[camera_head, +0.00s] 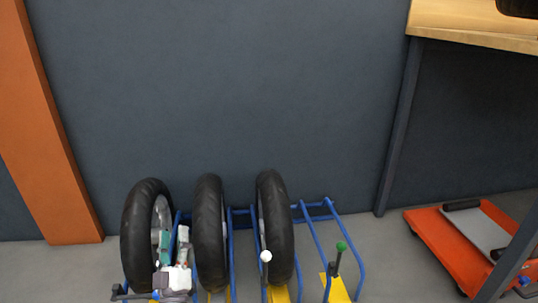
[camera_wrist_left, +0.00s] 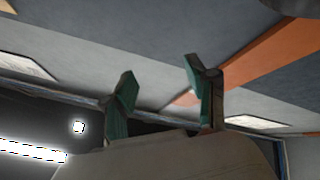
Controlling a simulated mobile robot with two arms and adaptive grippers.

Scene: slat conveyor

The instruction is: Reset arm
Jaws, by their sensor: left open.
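My left gripper (camera_head: 174,238) is at the lower left of the head view, in front of the blue rack, with its green-tipped fingers pointing up. It overlaps the left tyre's rim in the picture; whether it touches the wheel I cannot tell. In the left wrist view my left gripper (camera_wrist_left: 159,80) shows two green fingers spread apart with nothing between them. Behind them are grey surfaces and an orange strip (camera_wrist_left: 260,55). My right gripper is not in view.
A blue floor rack (camera_head: 330,215) holds three upright black tyres (camera_head: 209,220); its right slot is empty. An orange cart (camera_head: 440,235) stands at the right, below a wooden tabletop (camera_head: 470,22). An orange post (camera_head: 45,130) rises at the left. The dark wall (camera_head: 240,90) is bare.

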